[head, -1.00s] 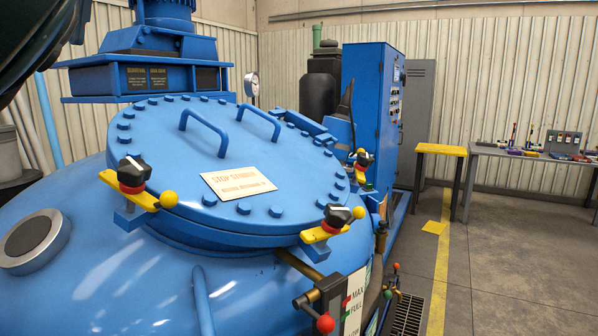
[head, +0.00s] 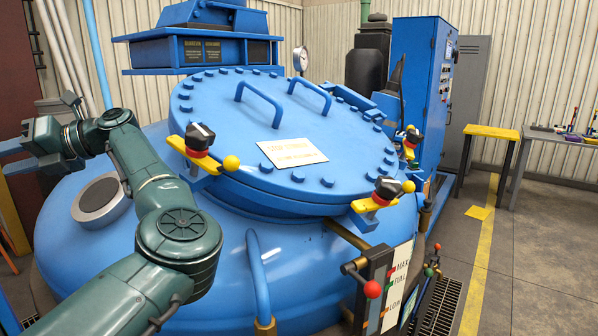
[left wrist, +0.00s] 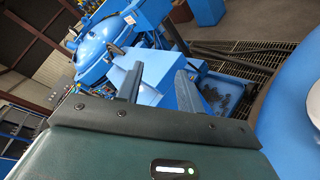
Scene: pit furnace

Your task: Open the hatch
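The hatch (head: 225,120) is a round, bolted blue lid on top of a large blue vessel (head: 190,265), lying shut in the head view. It has two bar handles (head: 267,92) and a "stop stirrer" sign (head: 291,152). Yellow clamps with black knobs and yellow balls sit at its rim: front left (head: 195,160), front right (head: 377,200) and right (head: 408,143). My left gripper (head: 14,156) is at the far left, pointing away from the hatch. Its fingers are apart and empty in the left wrist view (left wrist: 158,88). My right gripper is not visible.
A pipe (head: 258,280) and a level gauge (head: 398,270) with a red-ball lever (head: 372,289) stand before the vessel. A blue cabinet (head: 418,80), yellow stool (head: 492,131) and workbench (head: 560,142) are at right. Floor there is mostly clear.

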